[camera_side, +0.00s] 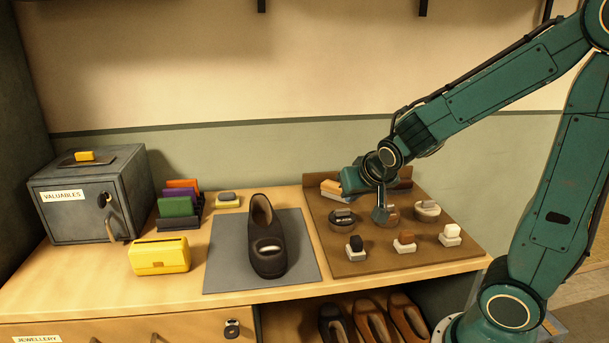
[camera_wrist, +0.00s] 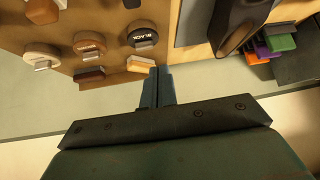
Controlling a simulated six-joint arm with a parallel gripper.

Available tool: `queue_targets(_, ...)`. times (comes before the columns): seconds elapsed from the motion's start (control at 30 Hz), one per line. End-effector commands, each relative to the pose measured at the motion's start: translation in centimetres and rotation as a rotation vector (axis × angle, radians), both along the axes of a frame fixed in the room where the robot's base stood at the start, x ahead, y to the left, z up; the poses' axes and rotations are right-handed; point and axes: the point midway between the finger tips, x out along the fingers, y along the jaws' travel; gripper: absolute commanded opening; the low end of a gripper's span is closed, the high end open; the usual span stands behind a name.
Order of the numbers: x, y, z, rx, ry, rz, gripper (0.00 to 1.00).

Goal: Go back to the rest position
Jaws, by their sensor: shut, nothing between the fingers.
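My gripper (camera_side: 380,215) is over the back part of the brown board (camera_side: 355,267) in the side view, among the round tins. In the wrist view my gripper (camera_wrist: 158,72) has its blue fingers together, with nothing between them. Its fingertips show close to a pale wooden block (camera_wrist: 141,62) and the tin marked BLACK (camera_wrist: 143,38). In the side view the black tin (camera_side: 342,219) is left of the fingers, and another tin (camera_side: 427,210) is to their right. A middle tin (camera_wrist: 90,43) is partly hidden behind my gripper in the side view.
Small blocks with white, brown and black tops (camera_side: 404,243) stand at the board's front. A dark shoe (camera_side: 268,245) stands on a grey mat (camera_side: 225,275). A yellow box (camera_side: 160,257), coloured cards (camera_side: 178,207) and a grey safe (camera_side: 75,205) are further left. The space above the bench is open.

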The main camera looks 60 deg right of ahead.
Motion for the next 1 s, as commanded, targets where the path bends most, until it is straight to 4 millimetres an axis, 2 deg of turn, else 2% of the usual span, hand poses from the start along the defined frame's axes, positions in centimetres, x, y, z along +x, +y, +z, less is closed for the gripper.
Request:
queue_targets(0.1, -1.4, 1.8, 1.6, 0.026, 0.022, 0.066, 0.0)
queue_targets(0.37, -5.1, 5.7, 4.2, 0.066, 0.092, 0.239, 0.0)
queue_targets(0.6, -9.4, 8.9, 6.3, 0.073, 0.152, 0.427, 0.0)
queue_targets(0.8, -12.8, 10.8, 7.3, 0.06, 0.197, 0.565, 0.0)
queue_targets(1.0, -14.6, 11.5, 7.6, 0.049, 0.222, 0.633, 0.0)
